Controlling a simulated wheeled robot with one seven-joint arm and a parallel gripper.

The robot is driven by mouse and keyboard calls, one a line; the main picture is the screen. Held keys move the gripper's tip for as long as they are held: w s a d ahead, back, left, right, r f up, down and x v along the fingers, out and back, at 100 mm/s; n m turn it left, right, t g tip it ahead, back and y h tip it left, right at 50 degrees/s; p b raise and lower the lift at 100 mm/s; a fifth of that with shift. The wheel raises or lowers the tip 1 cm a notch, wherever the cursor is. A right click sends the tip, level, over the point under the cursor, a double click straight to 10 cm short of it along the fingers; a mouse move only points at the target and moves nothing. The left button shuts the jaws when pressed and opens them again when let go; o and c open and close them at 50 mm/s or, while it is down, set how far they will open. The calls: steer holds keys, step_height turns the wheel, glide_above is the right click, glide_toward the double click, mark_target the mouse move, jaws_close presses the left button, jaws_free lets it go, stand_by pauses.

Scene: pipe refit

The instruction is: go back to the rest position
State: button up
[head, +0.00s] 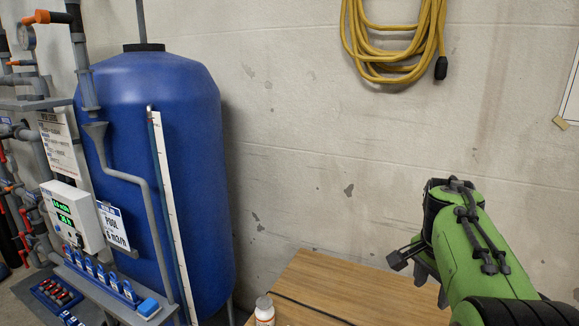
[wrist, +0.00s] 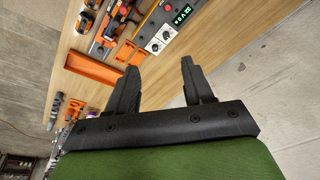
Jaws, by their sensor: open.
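My gripper (wrist: 157,88) shows in the wrist view with its two dark fingers spread apart and nothing between them. It is above a wooden bench top (wrist: 215,50). In the head view my green arm reaches in from the lower right, and the dark gripper end (head: 412,254) is over the bench top (head: 345,285), partly hidden by the arm. No object is held.
An orange tray (wrist: 92,70), tools and a grey panel with a green display (wrist: 172,20) lie on the bench. A white bottle (head: 264,312) stands at its left edge. A blue tank (head: 185,180) and pipework stand left. A yellow hose (head: 385,50) hangs on the wall.

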steer(key=s+a+f+n+t, duration=0.1)
steer(key=s+a+n, duration=0.3)
steer(key=s, duration=0.4)
steer(key=s+a+f+n+t+y, duration=0.1)
steer(key=s+a+n, duration=0.3)
steer(key=s, duration=0.4)
steer(key=s+a+f+n+t+y, duration=0.1)
steer(key=s+a+n, duration=0.3)
steer(key=s, duration=0.3)
steer(key=shift+s+a+f+n+t, duration=0.25)
steer(key=shift+s+n+t, duration=0.15)
steer(key=shift+n, duration=0.2)
